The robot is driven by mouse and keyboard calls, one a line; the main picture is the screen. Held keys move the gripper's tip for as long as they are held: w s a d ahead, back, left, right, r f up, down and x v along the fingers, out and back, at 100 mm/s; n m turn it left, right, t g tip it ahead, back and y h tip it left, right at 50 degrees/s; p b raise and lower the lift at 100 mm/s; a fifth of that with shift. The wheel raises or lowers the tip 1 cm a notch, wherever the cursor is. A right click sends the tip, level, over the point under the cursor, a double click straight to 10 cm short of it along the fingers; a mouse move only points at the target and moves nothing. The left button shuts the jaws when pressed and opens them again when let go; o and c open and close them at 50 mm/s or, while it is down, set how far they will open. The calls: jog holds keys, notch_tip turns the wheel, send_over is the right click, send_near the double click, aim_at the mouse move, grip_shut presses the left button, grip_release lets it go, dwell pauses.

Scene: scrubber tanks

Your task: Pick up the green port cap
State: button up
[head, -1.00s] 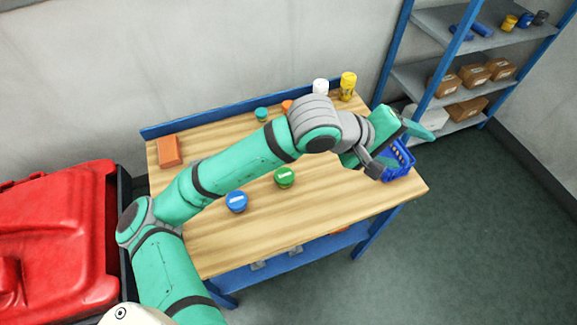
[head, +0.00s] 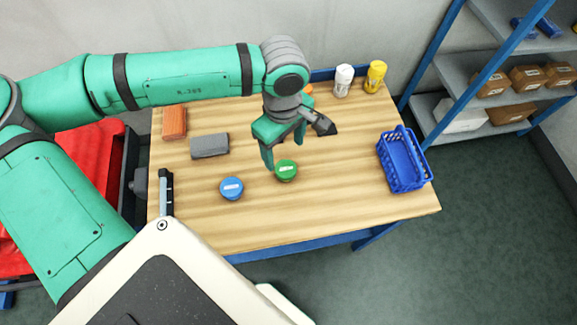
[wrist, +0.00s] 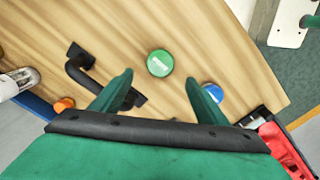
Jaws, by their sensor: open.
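The green port cap (head: 286,171) is a round cap with a pale label on the wooden workbench. In the wrist view the cap (wrist: 160,63) lies just beyond the fingertips, near the middle of the gap between them. My gripper (head: 284,153) is open and empty, pointing down, with its fingers close to the cap's far side in the head view. The fingers also show in the wrist view (wrist: 158,80), apart from each other. I cannot tell their exact height above the bench.
A blue cap (head: 231,188) sits left of the green one. A black handle-shaped part (wrist: 92,75) lies near one finger. A blue basket (head: 403,162), grey block (head: 210,146), orange brick (head: 174,123), white can (head: 343,81) and yellow can (head: 375,77) stand around. Bench between cap and basket is clear.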

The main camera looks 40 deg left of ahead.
aim_at(285, 167)
jog(key=f, duration=0.3)
jog(key=shift+w+f, duration=0.2)
jog(key=shift+f, duration=0.1)
jog(key=shift+s+f, duration=0.15)
jog(key=shift+f, duration=0.15)
jog(key=shift+s+d+f, duration=0.1)
jog(key=shift+s+f, duration=0.05)
jog(key=shift+f, duration=2.1)
jog(key=c, duration=1.1)
